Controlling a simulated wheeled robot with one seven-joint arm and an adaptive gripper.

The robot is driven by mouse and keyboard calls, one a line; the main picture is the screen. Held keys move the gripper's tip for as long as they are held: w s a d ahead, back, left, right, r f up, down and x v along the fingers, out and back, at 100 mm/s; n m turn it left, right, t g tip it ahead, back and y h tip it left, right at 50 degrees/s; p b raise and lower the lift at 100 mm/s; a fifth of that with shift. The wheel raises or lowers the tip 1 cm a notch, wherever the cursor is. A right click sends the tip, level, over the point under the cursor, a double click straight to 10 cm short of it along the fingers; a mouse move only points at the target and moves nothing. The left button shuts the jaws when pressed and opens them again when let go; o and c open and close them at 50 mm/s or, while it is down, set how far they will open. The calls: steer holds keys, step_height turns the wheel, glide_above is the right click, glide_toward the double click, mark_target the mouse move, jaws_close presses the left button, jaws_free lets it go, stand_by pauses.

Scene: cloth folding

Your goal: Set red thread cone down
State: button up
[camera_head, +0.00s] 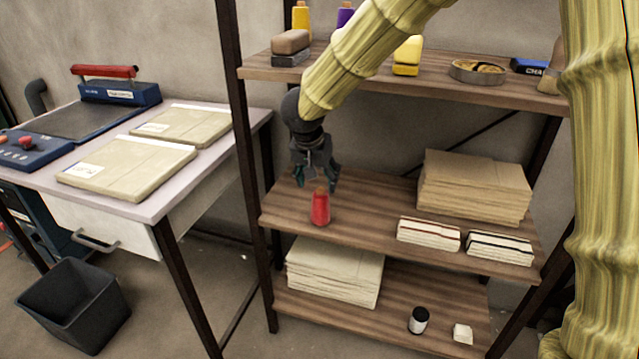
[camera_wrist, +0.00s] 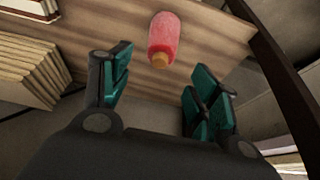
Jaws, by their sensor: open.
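The red thread cone (camera_head: 320,207) stands upright on the middle shelf (camera_head: 373,220), near its left front edge. In the wrist view the cone (camera_wrist: 163,33) shows its tan tip toward me, ahead of the fingers and between their lines. My gripper (camera_head: 318,181) is open just above and behind the cone in the head view. In the wrist view my gripper's teal-padded fingers (camera_wrist: 160,88) are spread wide with nothing between them. No contact with the cone shows in the wrist view.
On the middle shelf are a cardboard stack (camera_head: 474,187) and two small card stacks (camera_head: 428,235). The upper shelf (camera_head: 420,86) holds yellow and purple cones and a round tin (camera_head: 478,71). A table with folded packs (camera_head: 128,167) stands left. The shelf around the cone is clear.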

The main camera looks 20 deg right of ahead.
steer(key=p+v, duration=0.1)
steer(key=v, duration=0.4)
steer(key=shift+s+r, duration=0.1)
steer(key=shift+r, duration=0.3)
